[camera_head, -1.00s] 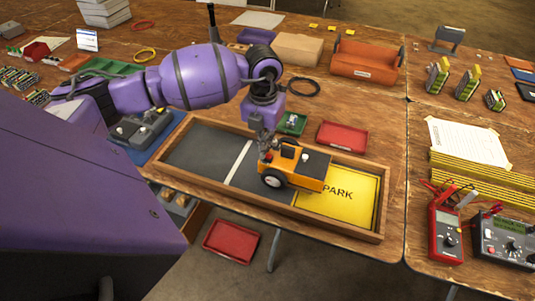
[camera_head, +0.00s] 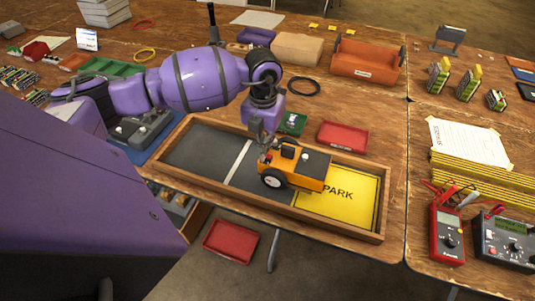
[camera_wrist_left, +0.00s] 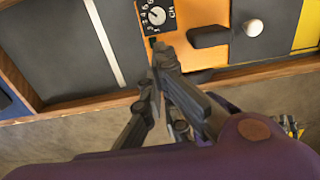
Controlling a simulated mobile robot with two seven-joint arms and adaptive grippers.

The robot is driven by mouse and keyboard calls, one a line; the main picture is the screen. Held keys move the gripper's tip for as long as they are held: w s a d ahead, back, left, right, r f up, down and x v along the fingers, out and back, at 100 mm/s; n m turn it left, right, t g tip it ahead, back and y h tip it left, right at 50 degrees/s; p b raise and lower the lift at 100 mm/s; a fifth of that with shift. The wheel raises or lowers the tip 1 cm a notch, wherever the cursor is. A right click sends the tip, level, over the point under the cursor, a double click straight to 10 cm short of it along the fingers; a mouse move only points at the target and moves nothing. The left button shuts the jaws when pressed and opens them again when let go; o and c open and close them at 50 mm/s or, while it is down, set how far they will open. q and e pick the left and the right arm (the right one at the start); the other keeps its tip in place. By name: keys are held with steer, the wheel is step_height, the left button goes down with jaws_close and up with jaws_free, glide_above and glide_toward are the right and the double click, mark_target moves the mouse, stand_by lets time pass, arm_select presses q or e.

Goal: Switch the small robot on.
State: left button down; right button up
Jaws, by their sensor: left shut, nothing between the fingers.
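The small robot (camera_head: 312,166) is an orange wheeled box with a dark top panel. It stands in a wooden-framed tray (camera_head: 215,195), partly on the yellow PARK area (camera_head: 350,202). My left gripper (camera_head: 265,156) is shut and empty at the small robot's left end. In the left wrist view its fingertips (camera_wrist_left: 162,52) are at the orange body (camera_wrist_left: 205,75), just beside a numbered black dial (camera_wrist_left: 156,15). A black raised part (camera_wrist_left: 208,37) and a pale round knob (camera_wrist_left: 253,27) are to their right. I cannot tell whether the fingertips touch anything. My right gripper is not in view.
Behind the tray are a small green tray (camera_head: 292,124) and a red tray (camera_head: 342,137). A grey control box (camera_head: 140,128) is at the left. A red multimeter (camera_head: 446,234) and yellow bars (camera_head: 480,175) are at the right. Another red tray (camera_head: 231,241) is below the table edge.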

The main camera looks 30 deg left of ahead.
arm_select(q)
steer(key=shift+f, duration=0.65)
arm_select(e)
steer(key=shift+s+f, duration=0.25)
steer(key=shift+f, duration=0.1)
arm_select(q)
steer(key=shift+r, duration=0.15)
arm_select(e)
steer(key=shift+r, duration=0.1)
arm_select(q)
steer(key=shift+r+p, duration=1.35)
steer(key=shift+r, duration=2.1)
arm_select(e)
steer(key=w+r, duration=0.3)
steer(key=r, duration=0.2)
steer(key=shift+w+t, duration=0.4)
